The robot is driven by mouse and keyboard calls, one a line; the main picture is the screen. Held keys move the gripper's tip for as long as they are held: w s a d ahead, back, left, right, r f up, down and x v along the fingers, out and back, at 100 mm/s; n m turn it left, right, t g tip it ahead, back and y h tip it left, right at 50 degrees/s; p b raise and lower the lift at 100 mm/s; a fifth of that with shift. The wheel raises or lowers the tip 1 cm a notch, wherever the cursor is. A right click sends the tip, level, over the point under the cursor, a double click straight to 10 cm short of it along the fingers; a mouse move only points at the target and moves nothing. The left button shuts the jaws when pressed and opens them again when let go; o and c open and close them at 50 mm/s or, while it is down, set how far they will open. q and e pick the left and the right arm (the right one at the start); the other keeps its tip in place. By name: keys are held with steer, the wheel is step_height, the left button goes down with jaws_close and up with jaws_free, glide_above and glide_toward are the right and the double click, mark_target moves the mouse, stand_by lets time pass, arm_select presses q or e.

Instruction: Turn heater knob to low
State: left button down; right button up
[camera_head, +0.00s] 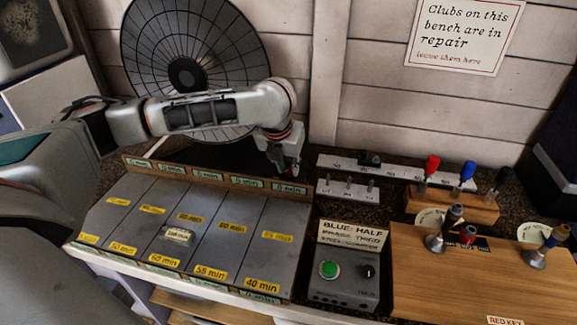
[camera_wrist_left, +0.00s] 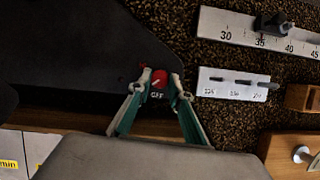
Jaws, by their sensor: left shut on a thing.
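The heater (camera_head: 186,72) is a large dark round grille against the wall, with a dark base on the bench behind my left arm. In the left wrist view the heater base (camera_wrist_left: 70,60) is a dark block. Its red knob (camera_wrist_left: 159,78) has a pale pointer mark and sits at the base's edge, with small white lettering below it that I cannot read surely. My left gripper (camera_wrist_left: 159,88) is shut on the knob, one fingertip on each side. In the head view my left gripper (camera_head: 285,168) points down there and hides most of the knob. My right gripper is not in view.
A long ruler rail (camera_head: 395,172) and a short pegged block (camera_head: 347,190) lie just right of the gripper. A grey panel of minute-marked slots (camera_head: 140,225) fills the front left. A control box (camera_head: 345,290) and a wooden board (camera_head: 450,285) stand at the front right.

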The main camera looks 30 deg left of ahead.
arm_select(q)
steer(key=shift+f+m+h, duration=0.1)
steer(key=shift+m+h, duration=0.3)
steer(key=shift+m, duration=0.4)
steer(key=shift+s, duration=0.1)
steer(key=c, duration=1.8)
jaws_free()
steer(key=shift+r, duration=0.35)
steer(key=shift+v, duration=5.65)
